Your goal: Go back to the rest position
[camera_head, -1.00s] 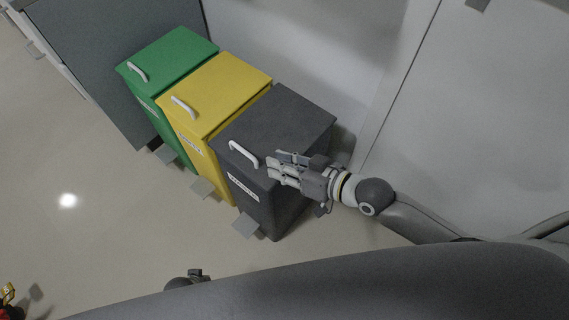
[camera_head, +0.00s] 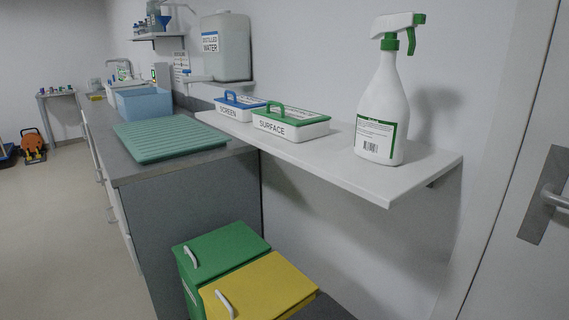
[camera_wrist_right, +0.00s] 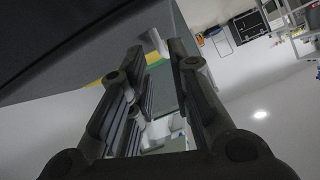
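My right gripper (camera_wrist_right: 158,55) shows in the right wrist view. Its fingers stand apart, with background visible between them and nothing held. Beyond the fingers is a large dark surface at the upper left with a yellow-green strip below it; I cannot tell how far it is from the gripper. Neither gripper shows in the head view. My left gripper is out of sight.
A green bin (camera_head: 225,252) and a yellow bin (camera_head: 262,288) stand below a white shelf (camera_head: 418,170). The shelf carries a spray bottle (camera_head: 383,110), a SURFACE box (camera_head: 292,122) and a SCREEN box (camera_head: 238,106). A grey-topped counter (camera_head: 128,172) is left; open floor (camera_head: 50,220) lies beyond.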

